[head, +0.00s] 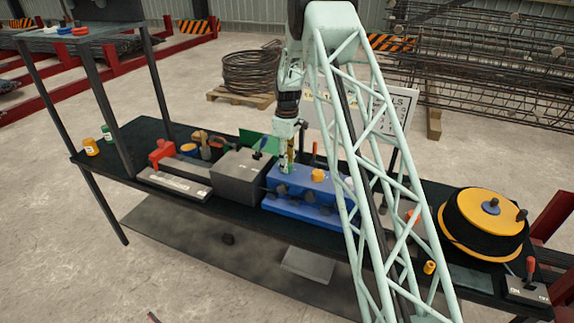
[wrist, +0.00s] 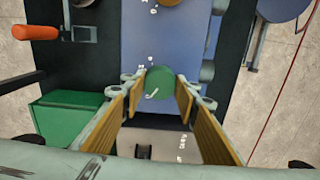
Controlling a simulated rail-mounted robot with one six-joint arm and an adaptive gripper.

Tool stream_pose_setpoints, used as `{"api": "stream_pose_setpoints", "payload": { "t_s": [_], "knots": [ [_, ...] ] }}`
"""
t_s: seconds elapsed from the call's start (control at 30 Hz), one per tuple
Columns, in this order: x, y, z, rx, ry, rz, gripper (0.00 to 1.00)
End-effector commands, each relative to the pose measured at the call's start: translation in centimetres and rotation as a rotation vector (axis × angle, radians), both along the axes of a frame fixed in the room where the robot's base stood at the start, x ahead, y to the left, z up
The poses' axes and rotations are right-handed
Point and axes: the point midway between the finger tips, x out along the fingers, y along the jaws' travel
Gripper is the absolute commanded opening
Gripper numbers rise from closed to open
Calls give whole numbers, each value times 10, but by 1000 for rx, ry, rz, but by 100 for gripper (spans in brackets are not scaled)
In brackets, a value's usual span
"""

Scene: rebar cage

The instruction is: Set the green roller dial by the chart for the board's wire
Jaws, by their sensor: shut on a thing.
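The green roller dial (wrist: 160,80) shows in the wrist view as a round green cap with a pale curved mark near its lower edge. It sits on the blue housing (wrist: 192,50), with small white markings around it that are too small to read. My gripper (wrist: 158,92) points down at it, its two wood-coloured finger pads on either side, shut on the dial. In the head view my gripper (head: 287,163) is at the left part of the blue housing (head: 325,185) and hides the dial. A white chart board (head: 400,100) stands behind, partly covered by my arm; its text is unreadable.
A yellow knob (head: 317,175) and several dark knobs are on the blue housing. A grey box (head: 240,178) stands left of it, with a green panel (head: 258,143) behind. An orange-handled lever (wrist: 35,50) is near in the wrist view. A black-and-yellow reel (head: 485,225) stands right.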

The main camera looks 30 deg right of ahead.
Motion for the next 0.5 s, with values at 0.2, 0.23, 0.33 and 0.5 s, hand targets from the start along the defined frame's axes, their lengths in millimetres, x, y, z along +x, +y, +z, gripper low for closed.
{"api": "stream_pose_setpoints", "payload": {
  "t_s": [0.2,0.23,0.33,0.5],
  "knots": [
    [1,0,-1,0,-1,-92,18],
    [1,0,-1,0,-1,-108,18],
    [0,0,-2,0,-1,-172,18],
    [0,0,-2,0,0,-295,18]
  ]
}}
